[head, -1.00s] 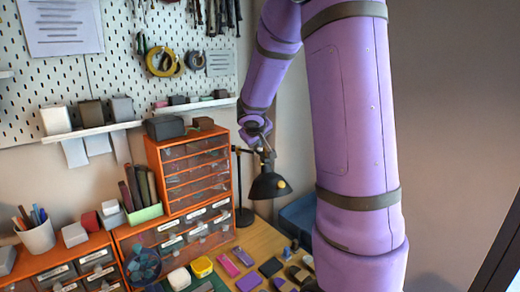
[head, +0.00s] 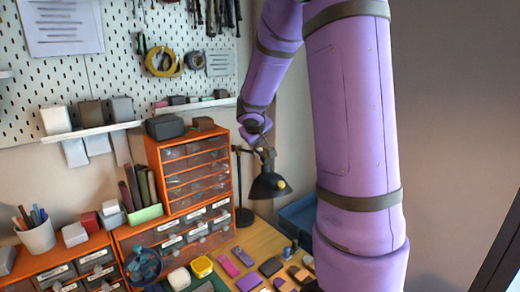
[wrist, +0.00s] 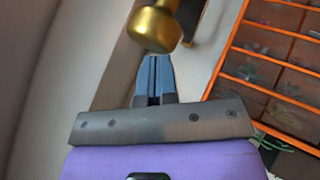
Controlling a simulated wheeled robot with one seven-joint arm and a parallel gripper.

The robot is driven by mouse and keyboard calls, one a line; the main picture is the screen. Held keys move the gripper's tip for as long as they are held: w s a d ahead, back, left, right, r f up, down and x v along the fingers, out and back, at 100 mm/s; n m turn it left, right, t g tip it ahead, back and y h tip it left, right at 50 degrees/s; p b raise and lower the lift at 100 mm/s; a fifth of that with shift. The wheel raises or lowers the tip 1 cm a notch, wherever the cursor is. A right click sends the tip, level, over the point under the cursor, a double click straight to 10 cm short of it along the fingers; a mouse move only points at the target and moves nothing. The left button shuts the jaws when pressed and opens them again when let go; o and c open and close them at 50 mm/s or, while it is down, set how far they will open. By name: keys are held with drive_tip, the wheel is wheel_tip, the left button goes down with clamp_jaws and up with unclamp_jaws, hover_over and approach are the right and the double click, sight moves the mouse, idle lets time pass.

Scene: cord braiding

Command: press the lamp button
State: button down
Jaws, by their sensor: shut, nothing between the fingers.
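The black desk lamp (head: 268,187) stands on the wooden bench beside the orange drawer unit, its shade tilted down. A small yellow-gold button (head: 281,184) shows on the shade in the head view. In the wrist view, a rounded brass-gold knob (wrist: 154,30), which looks like this button, fills the top middle, right ahead of my fingertips. My gripper (wrist: 154,62) is shut and empty, its two blue-grey fingers together. I cannot tell whether the tips touch the knob. In the head view my gripper is small and blends with the lamp's upper arm.
The orange drawer unit (head: 189,170) stands close left of the lamp and also shows at right in the wrist view (wrist: 230,60). A blue bin (head: 298,217) sits to the right of the lamp. Small coloured items lie on the bench (head: 262,238) in front.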

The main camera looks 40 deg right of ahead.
sight(258, 149)
drive_tip(key=shift+r, duration=3)
drive_tip(key=s+a+r+y, duration=0.1)
drive_tip(key=s+a+y, duration=0.2)
drive_tip(key=s+a, duration=1)
drive_tip(key=s+a+r+n+y, duration=0.1)
drive_tip(key=s+a+y, duration=0.3)
drive_tip(key=s+a, duration=1)
drive_tip(key=shift+s+r, duration=0.35)
drive_tip(key=shift+s, duration=0.4)
